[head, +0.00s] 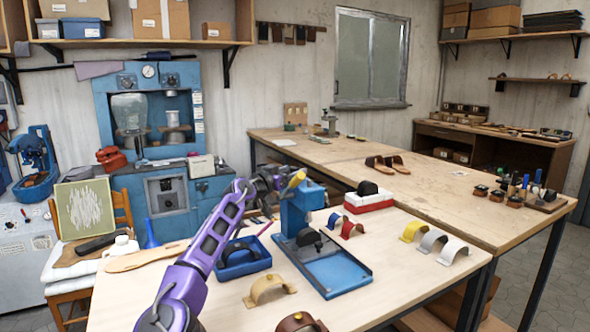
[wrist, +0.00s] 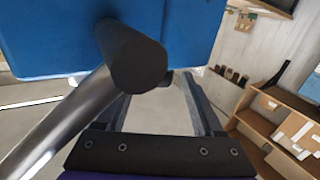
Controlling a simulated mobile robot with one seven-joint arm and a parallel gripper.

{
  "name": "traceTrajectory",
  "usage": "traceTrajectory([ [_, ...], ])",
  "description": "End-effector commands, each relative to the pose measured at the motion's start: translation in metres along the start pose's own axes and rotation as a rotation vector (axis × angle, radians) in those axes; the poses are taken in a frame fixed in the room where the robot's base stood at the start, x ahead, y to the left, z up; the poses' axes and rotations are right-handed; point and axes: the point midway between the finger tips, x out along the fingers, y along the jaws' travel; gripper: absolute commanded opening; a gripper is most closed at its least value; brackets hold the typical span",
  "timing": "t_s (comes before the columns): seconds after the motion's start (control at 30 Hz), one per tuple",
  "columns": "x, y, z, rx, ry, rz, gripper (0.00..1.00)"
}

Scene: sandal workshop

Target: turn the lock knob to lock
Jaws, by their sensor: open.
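A blue bench press stands on the front worktable, with an upright blue column (head: 296,212) and a flat blue base (head: 334,272). A round black part (head: 308,238) shows low on the column's front. A yellow piece (head: 297,179) is at its top. In the wrist view, a dark faceted knob (wrist: 139,64) sticks out from a blue body (wrist: 55,35), with a grey rod (wrist: 60,125) beside it. I cannot tell for sure which part is the lock knob. My gripper (head: 284,181) is beside the top of the column; its open fingers (wrist: 156,90) show nothing between them.
A blue tray (head: 242,272) with a black piece stands left of the press. A tan arched strap (head: 269,290) and a brown one (head: 301,321) lie in front. Red and blue straps and a red-white block (head: 368,203) are close behind on the right.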

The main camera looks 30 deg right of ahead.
Motion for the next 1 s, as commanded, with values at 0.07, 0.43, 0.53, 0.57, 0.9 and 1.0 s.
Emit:
traceTrajectory([
  [0.07, 0.010, 0.000, -0.001, -0.002, 0.001, 0.001, 0.69],
  [0.43, 0.021, -0.001, 0.000, -0.001, 0.000, -0.001, 0.69],
  [0.53, 0.020, 0.000, 0.000, -0.001, 0.000, -0.001, 0.69],
  [0.57, 0.020, 0.000, 0.000, -0.001, 0.000, -0.001, 0.66],
  [0.9, 0.020, 0.000, 0.000, -0.001, 0.000, -0.001, 0.04],
  [1.0, 0.020, 0.000, 0.000, -0.001, 0.000, -0.001, 0.00],
])
